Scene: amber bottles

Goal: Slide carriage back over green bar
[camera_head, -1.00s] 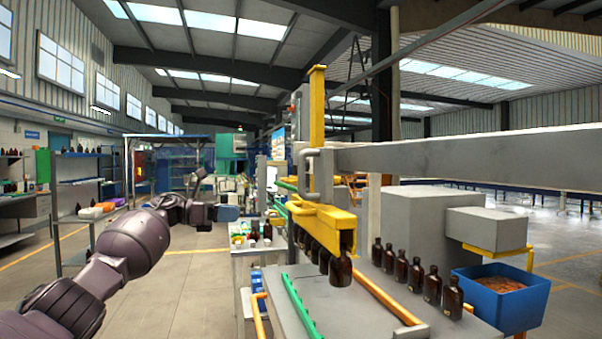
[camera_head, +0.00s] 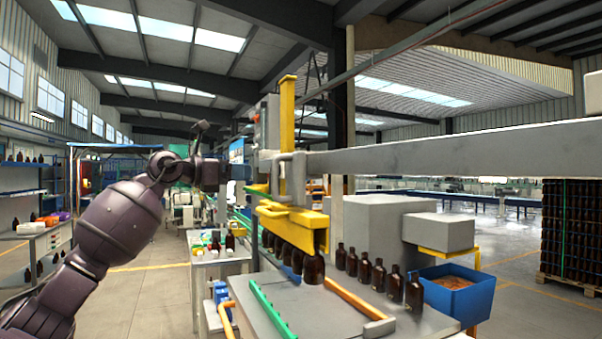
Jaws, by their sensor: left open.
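The yellow carriage (camera_head: 292,215) hangs below a long grey beam (camera_head: 450,158), with a yellow upright and a grey bracket at its front. Several amber bottles (camera_head: 314,268) hang in a row under it, over the table and between the green bar (camera_head: 271,310) and the orange bar (camera_head: 358,300). My left gripper (camera_head: 246,172) is at the end of the dark arm from the left. It is open, left of the carriage's upright and bracket, and appears apart from them. Its fingers are small and hard to make out. My right gripper is not in view.
Several amber bottles (camera_head: 379,275) stand right of the orange bar. A blue bin (camera_head: 457,298) with brown contents is beyond them, near grey boxes (camera_head: 388,230). A side bench (camera_head: 222,260) with bottles stands left. Open floor lies further left.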

